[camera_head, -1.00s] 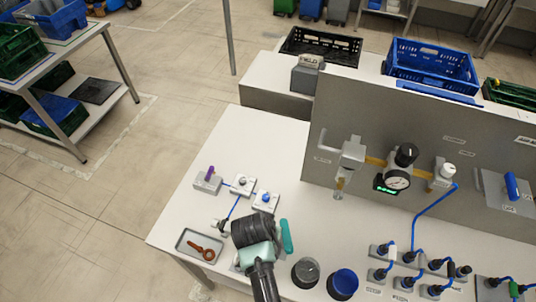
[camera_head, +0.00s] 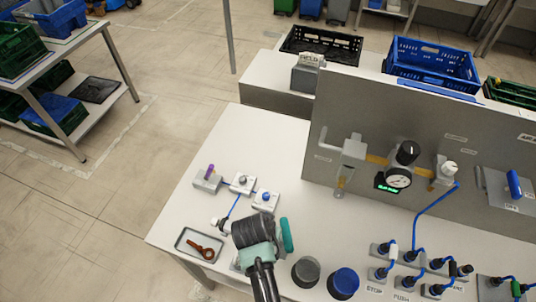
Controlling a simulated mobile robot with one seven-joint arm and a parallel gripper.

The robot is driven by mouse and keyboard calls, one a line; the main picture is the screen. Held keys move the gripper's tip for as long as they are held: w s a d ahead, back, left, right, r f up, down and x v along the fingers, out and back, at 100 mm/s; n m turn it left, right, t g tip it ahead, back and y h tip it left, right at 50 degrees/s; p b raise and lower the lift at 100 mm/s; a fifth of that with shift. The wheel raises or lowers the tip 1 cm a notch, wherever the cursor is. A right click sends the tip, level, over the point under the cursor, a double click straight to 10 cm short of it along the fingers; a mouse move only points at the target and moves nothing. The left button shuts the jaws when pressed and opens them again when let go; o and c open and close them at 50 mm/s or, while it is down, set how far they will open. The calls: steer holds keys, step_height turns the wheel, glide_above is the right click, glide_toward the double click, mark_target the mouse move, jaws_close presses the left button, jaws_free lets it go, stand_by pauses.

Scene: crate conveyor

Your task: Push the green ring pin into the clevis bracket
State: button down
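My arm's dark wrist (camera_head: 252,232) with its teal joints covers the front left part of the white bench. My gripper's fingers are hidden beneath or behind it. I cannot make out a green ring pin; the teal piece at the right of the wrist looks like part of my arm. A pale grey block (camera_head: 236,262) shows only partly at the left of my arm, and I cannot tell whether it is the clevis bracket. A grey block (camera_head: 206,182) with a purple upright piece stands farther back on the left.
A grey tray (camera_head: 179,240) with a brown ringed tool lies left of my arm. Two small blocks with a blue tube stand behind it. Two round knobs, black (camera_head: 306,271) and blue (camera_head: 343,283), stand to the right. A grey panel (camera_head: 410,205) with a gauge rises behind.

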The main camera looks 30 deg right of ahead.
steer(key=shift+f, duration=0.35)
stand_by(0.3)
steer(key=c, duration=0.9)
jaws_free()
steer(key=shift+o, duration=0.3)
steer(key=o, duration=0.5)
steer(key=shift+o, duration=0.2)
steer(key=shift+r+p, duration=2.7)
steer(key=shift+r, duration=0.35)
